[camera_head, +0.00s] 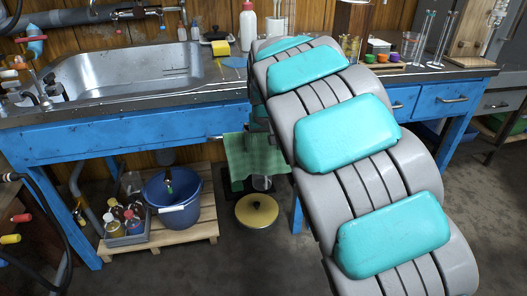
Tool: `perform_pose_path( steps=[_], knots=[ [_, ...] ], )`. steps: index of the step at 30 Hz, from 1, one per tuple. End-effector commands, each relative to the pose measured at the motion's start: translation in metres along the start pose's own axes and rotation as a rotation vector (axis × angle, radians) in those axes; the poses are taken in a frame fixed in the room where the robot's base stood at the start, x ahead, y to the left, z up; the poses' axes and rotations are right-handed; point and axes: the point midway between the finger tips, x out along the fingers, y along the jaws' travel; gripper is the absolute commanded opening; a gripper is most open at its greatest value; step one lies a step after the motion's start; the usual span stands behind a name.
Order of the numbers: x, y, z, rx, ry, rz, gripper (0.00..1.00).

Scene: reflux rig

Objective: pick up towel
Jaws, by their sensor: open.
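The towel (241,158) is a green checked cloth that hangs from a bar at the front of the blue bench, above the floor. My grey and teal arm reaches over the bench from the lower right and bends down at its far end. My gripper (259,132) shows only as a dark shape beside the arm, over the upper right part of the towel. It is open. Its fingertips are hard to make out, and I cannot tell whether they touch the cloth.
A sink (120,78) is set in the bench top (215,90). Below, a blue bucket (173,205) and a bottle caddy (126,228) stand on a wooden pallet (205,212). A round yellow-topped object (257,210) is on the floor under the towel. Bottles and glassware stand along the back.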

Motion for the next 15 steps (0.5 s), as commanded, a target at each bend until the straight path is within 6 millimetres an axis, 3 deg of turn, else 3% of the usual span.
perform_pose_path(
  steps=[15],
  knots=[
    [0.017, 0.0, 0.0, 0.0, 0.002, 0.0, 1.0]
  ],
)
